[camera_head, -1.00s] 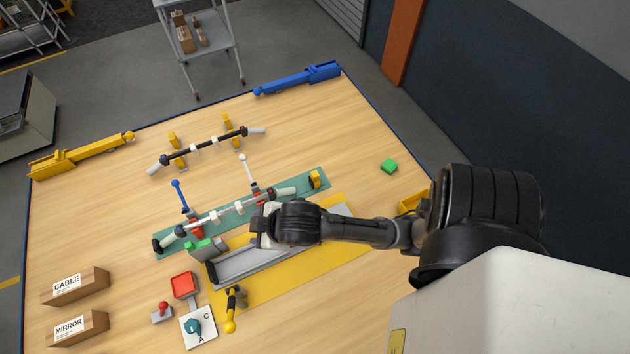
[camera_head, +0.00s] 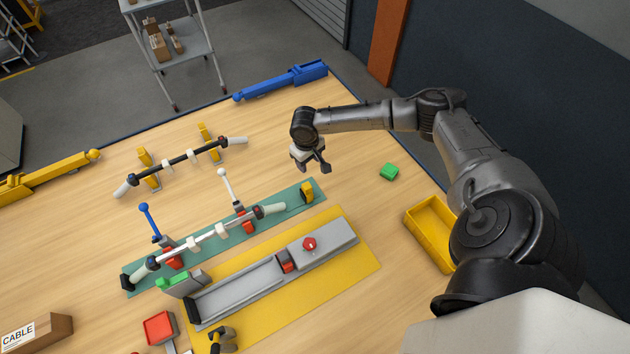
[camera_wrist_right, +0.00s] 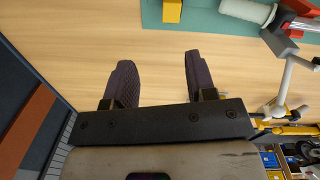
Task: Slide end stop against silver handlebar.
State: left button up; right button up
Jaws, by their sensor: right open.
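The silver handlebar (camera_head: 208,236) lies in red clamps on the green mat (camera_head: 291,204), with a pale grip (camera_head: 270,210) at its right end. A yellow block (camera_head: 307,193), apparently the end stop, stands on the mat's right end, a small gap from that grip. In the right wrist view the yellow block (camera_wrist_right: 172,11) and the pale grip (camera_wrist_right: 246,10) show at the top edge. My right gripper (camera_head: 312,168) is open and empty above the table, just behind the yellow block. Its two fingers (camera_wrist_right: 158,80) are apart with only wood between them. My left gripper is out of view.
A black handlebar (camera_head: 185,160) rests on yellow stands behind. Blue-knobbed (camera_head: 147,212) and white-knobbed (camera_head: 224,176) levers rise beside the mat. A grey fixture with a red knob (camera_head: 309,244) lies in front.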

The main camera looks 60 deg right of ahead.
aim_at(307, 186)
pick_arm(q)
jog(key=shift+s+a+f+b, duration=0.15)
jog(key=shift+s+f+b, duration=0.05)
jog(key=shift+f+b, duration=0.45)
pick_arm(e)
jog(key=f+m, duration=0.1)
jog(key=f, duration=0.8)
jog(key=a+f+m, duration=0.1)
jog(key=f, duration=0.4)
jog(key=shift+w+a+m, duration=0.1)
jog(key=shift+w+m, duration=0.1)
jog(key=shift+m, duration=0.1)
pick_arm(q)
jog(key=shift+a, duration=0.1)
pick_arm(e)
jog(key=shift+c, duration=0.2)
